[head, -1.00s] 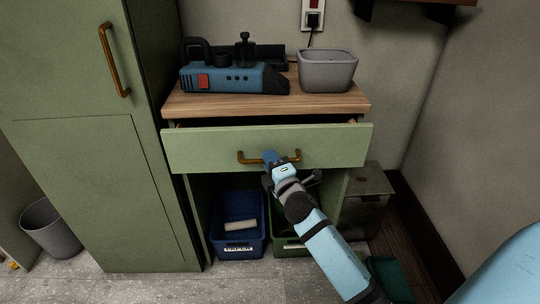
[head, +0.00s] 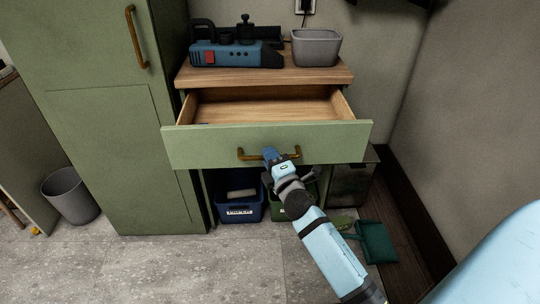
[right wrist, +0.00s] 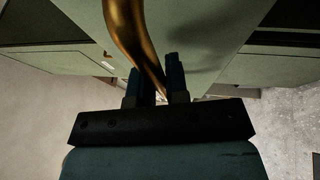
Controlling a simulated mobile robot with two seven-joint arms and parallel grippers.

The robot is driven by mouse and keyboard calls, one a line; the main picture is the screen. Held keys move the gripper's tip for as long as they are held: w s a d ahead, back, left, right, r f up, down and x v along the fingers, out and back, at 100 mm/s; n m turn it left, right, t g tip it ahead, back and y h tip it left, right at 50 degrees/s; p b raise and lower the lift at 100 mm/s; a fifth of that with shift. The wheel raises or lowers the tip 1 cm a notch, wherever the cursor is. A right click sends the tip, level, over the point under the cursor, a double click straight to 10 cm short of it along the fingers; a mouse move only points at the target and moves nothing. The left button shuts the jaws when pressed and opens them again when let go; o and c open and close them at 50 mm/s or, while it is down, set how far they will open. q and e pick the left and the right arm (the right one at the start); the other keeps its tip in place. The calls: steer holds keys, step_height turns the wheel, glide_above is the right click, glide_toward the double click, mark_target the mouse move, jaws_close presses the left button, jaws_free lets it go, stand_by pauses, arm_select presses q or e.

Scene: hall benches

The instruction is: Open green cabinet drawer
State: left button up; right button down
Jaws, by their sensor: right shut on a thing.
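In the right wrist view the brass handle (right wrist: 128,32) runs down between the two fingers of my gripper (right wrist: 158,82). My left gripper is not in view.
On the wooden cabinet top (head: 262,78) stand a blue tool (head: 232,53) and a grey bin (head: 316,48). Below are a blue box (head: 240,208) and a green box (head: 298,208). A tall green cabinet (head: 110,130) stands left. A dark green dustpan (head: 376,242) lies right.

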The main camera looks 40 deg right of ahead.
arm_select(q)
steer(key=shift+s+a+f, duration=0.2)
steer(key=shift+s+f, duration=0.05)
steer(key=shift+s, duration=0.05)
arm_select(e)
steer(key=shift+s+a, duration=0.15)
steer(key=shift+s, duration=0.15)
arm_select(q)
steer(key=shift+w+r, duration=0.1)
arm_select(e)
steer(key=c, duration=1.1)
jaws_free()
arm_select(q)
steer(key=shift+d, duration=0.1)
